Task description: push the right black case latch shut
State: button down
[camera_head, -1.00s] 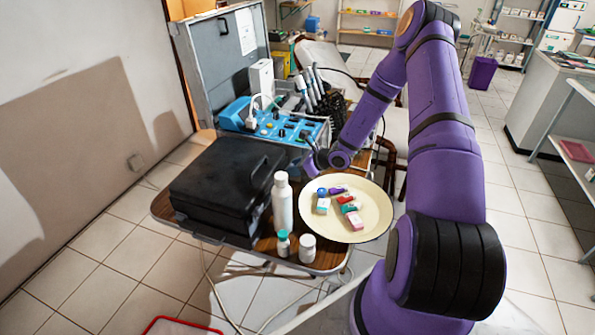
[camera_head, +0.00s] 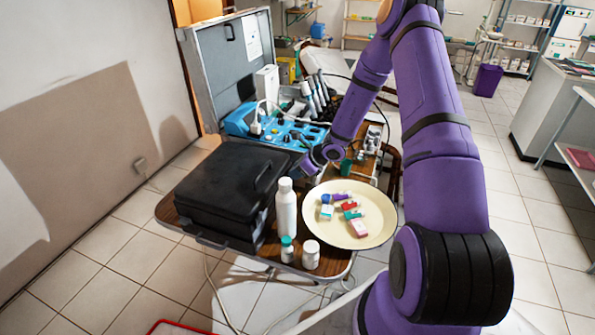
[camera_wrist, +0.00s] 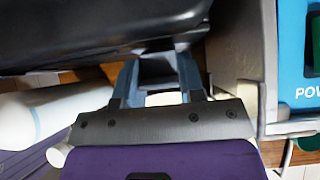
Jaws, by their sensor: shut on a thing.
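In the wrist view, the case (camera_wrist: 90,35) fills the top, and my gripper's two fingers (camera_wrist: 158,82) stand on either side of a small black piece at the case edge. This piece looks like the right latch (camera_wrist: 158,68), and the fingers are shut on it. Whether the latch is fastened cannot be told, as the fingers partly hide it.
A white bottle (camera_head: 286,208) stands close to the case front and my gripper. A cream tray (camera_head: 375,232) with several small boxes is to the right. Two small jars stand at the front edge. A blue dental unit (camera_head: 262,127) is just behind the case.

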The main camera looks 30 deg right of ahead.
jog(key=c, duration=0.7)
grip_release()
jog(key=v, duration=1)
jog(key=shift+s+d+r, duration=0.15)
jog(key=shift+s+r, duration=0.05)
jog(key=shift+r, duration=0.05)
jog(key=s+a+r+n+g, duration=0.1)
jog(key=s+a+r+n, duration=0.2)
jog(key=a+r+n, duration=0.35)
jog(key=s+a+r+n+g, duration=0.1)
jog(key=s+a+r+n, duration=0.25)
jog(key=r, duration=0.65)
jog(key=s+a+r+n+g, duration=0.1)
jog(key=s+a+r+n, duration=0.1)
jog(key=a+r+n, duration=0.45)
jog(key=s+r+n+h, duration=0.1)
jog(key=s+r+n, duration=0.3)
jog(key=s, duration=0.3)
jog(key=s+r+n+h, duration=0.2)
jog(key=s+r+n, duration=0.2)
jog(key=s, duration=0.4)
jog(key=s+a+r+n+t+h, duration=0.1)
jog(key=s+r+n, duration=0.3)
jog(key=s, duration=0.4)
jog(key=shift+s+r+h, duration=0.2)
jog(key=shift+r+h, duration=0.5)
